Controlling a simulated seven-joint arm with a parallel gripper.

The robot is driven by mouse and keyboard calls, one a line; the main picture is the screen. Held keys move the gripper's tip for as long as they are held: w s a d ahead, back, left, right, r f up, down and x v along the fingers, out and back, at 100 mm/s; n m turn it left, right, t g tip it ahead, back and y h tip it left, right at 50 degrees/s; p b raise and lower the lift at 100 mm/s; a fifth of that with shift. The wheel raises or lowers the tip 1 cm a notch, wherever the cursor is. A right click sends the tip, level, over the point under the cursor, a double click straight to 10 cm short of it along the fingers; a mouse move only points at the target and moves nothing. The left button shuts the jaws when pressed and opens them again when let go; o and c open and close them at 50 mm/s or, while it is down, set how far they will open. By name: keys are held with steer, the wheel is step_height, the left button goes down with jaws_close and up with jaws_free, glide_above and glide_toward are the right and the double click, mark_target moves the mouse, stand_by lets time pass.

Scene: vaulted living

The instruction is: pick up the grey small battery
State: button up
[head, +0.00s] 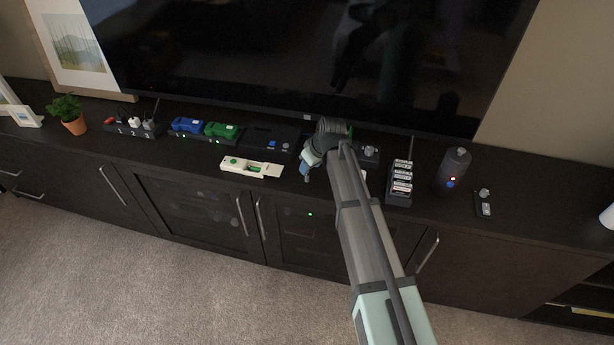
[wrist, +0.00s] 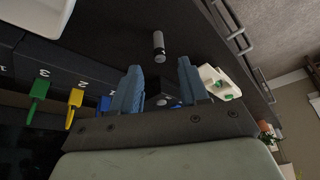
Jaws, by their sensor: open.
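A small grey cylindrical battery (wrist: 158,46) lies on the dark cabinet top in the wrist view. It shows beyond my fingertips, lined up with the gap between them and apart from both. My gripper (wrist: 158,72) is open with nothing between its two blue fingers. In the head view my gripper (head: 306,172) is low over the cabinet top, to the right of a white tray. I cannot make out the grey battery in the head view; my gripper and arm probably hide it.
The white tray (head: 251,167) holds green items. Blue and green units (head: 205,129) and a power strip (head: 133,128) stand left. A battery rack (head: 399,185), a dark cylinder (head: 453,171) and a small dark plate (head: 483,203) stand right. The television (head: 310,55) rises behind.

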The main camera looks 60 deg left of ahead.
mark_target(307, 176)
steer(key=shift+x, duration=2.8)
steer(key=shift+d, duration=0.2)
steer(key=shift+c, duration=0.3)
jaws_close()
